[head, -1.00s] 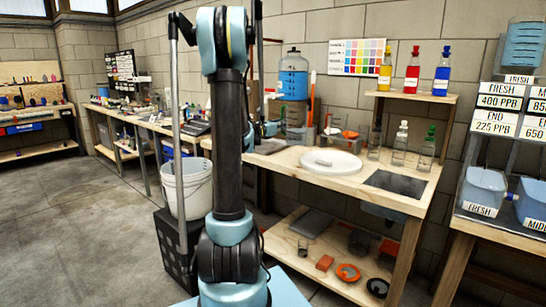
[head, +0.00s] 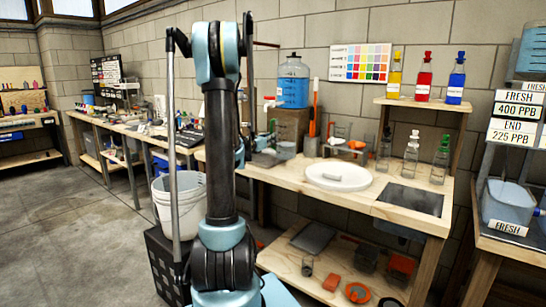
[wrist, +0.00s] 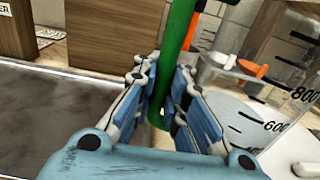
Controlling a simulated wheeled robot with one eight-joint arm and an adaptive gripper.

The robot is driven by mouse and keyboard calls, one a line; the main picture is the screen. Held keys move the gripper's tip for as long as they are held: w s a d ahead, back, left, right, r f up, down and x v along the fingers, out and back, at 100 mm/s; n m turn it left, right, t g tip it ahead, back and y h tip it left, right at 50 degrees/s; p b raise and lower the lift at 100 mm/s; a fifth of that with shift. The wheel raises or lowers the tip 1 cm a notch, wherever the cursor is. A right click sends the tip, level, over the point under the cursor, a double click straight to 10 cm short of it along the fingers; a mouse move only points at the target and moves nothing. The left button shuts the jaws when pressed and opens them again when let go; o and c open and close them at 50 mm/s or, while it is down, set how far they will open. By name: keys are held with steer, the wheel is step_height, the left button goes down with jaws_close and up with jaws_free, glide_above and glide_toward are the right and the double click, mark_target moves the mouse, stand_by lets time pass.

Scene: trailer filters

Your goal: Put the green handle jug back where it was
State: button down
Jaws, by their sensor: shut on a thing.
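My gripper (wrist: 165,100) is shut on the green handle (wrist: 178,35) in the wrist view, its fingers on both sides of the grip. A clear jug wall with black marks for 600 and 800 (wrist: 270,105) stands right of the fingers. The jug's base is outside the wrist view. I cannot tell whether the jug touches anything.
The wooden bench (head: 285,177) carries a white round lid (head: 338,177), clear jugs with orange parts (head: 341,140), and stoppered bottles (head: 411,155) at right. A dark sink panel (head: 411,199) lies at front right. A blue water container (head: 293,84) stands behind. A white bucket (head: 178,203) is at left.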

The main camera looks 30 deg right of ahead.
steer(key=shift+f, duration=3.05)
steer(key=c, duration=1.6)
jaws_free()
steer(key=shift+f, duration=0.1)
steer(key=shift+c, duration=0.2)
steer(key=shift+s+a, duration=0.1)
